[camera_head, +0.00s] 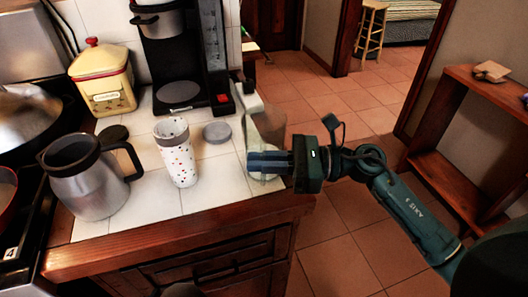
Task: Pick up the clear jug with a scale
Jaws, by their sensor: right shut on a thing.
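The clear jug (268,122) is at the right end of the white tiled counter, see-through and hard to make out. Its scale cannot be read from here. My right gripper (266,163) reaches in from the right and is shut on the jug, covering much of its middle. A little of the jug shows above and below the fingers. I cannot tell whether its base touches the counter.
A speckled white tumbler (176,152) stands left of the jug, with a grey round lid (217,132) between them. A steel pitcher (88,180), yellow canister (103,80) and coffee maker (180,50) are further left and behind. Open tiled floor (335,235) lies right of the counter.

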